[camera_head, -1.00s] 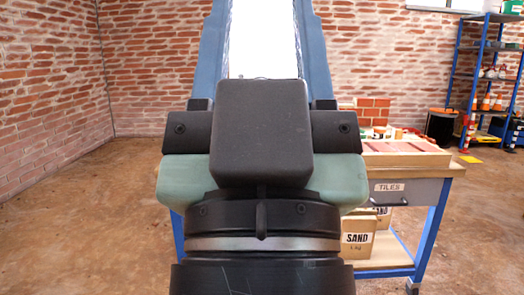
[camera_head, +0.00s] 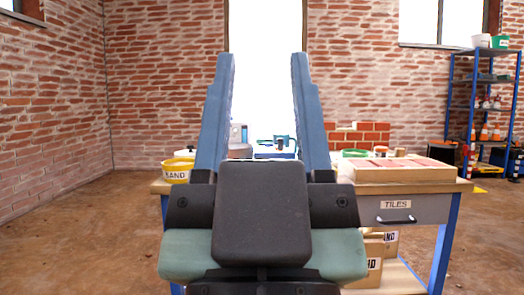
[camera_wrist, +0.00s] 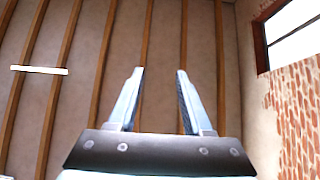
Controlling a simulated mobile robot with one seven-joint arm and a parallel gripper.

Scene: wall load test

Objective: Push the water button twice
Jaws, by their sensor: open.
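My gripper (camera_head: 263,55) is open and empty, its two blue fingers pointing up in the head view. It also shows in the wrist view (camera_wrist: 159,71), with ceiling beams behind it. Between the fingers in the head view, a small grey and blue device (camera_head: 238,134) stands on the workbench (camera_head: 410,181), partly hidden by the left finger. A blue and dark item (camera_head: 278,146) is to its right. I cannot make out the water button on either one. The gripper appears in front of the bench, apart from these things.
A yellow sand bucket (camera_head: 177,170) stands at the bench's left end. A wooden tray of tiles (camera_head: 400,172) is on the right, above a drawer (camera_head: 398,209). Sand boxes (camera_head: 374,258) sit below. A blue shelf (camera_head: 481,110) stands back right. The left floor is clear.

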